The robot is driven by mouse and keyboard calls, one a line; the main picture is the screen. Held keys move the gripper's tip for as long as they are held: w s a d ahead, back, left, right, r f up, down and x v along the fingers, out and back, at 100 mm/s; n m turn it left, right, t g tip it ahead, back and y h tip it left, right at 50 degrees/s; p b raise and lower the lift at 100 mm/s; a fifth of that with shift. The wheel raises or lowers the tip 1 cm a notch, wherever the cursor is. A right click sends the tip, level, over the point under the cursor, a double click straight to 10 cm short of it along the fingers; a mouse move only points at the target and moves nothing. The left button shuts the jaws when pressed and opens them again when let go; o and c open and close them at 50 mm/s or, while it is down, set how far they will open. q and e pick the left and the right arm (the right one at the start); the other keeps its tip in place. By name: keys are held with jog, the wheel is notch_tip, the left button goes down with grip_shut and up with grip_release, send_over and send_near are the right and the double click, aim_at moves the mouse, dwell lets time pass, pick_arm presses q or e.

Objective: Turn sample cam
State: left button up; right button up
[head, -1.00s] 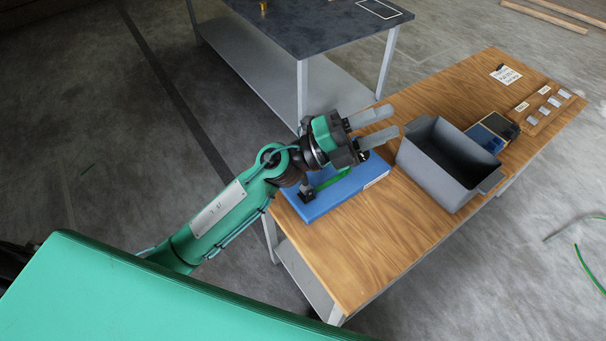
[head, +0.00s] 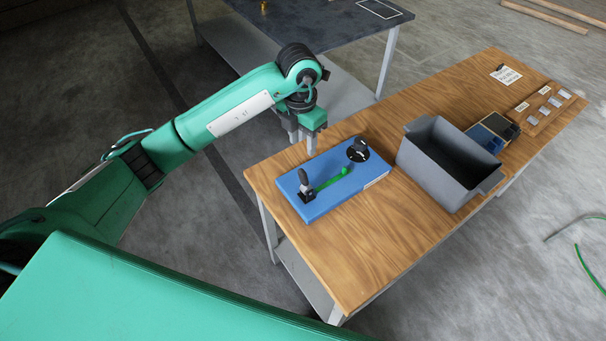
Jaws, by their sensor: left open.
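A blue block (head: 335,201) lies on the wooden table. On it stands a black clamp with an upright dark handle (head: 304,181) at its left end. A green bar (head: 331,181) runs from there towards a round black knob (head: 358,150) at its far right end. I cannot tell which of these parts is the sample cam. My left gripper (head: 302,142) is open and empty, fingers pointing down, beyond the block's far left side and apart from it. My right gripper is out of view.
A grey open bin (head: 417,167) stands right of the blue block. Behind it are small dark and blue trays (head: 491,133) and a wooden board with labels (head: 546,108). A dark table (head: 318,24) stands behind. The wooden table's front (head: 345,262) is clear.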

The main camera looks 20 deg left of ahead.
aim_at(303, 172)
pick_arm(q)
notch_tip(303, 172, down, 12)
jog(key=p, duration=0.4)
jog(key=shift+s+d+f, duration=0.1)
jog(key=shift+f+p, duration=0.35)
jog(key=shift+f, duration=0.45)
grip_shut()
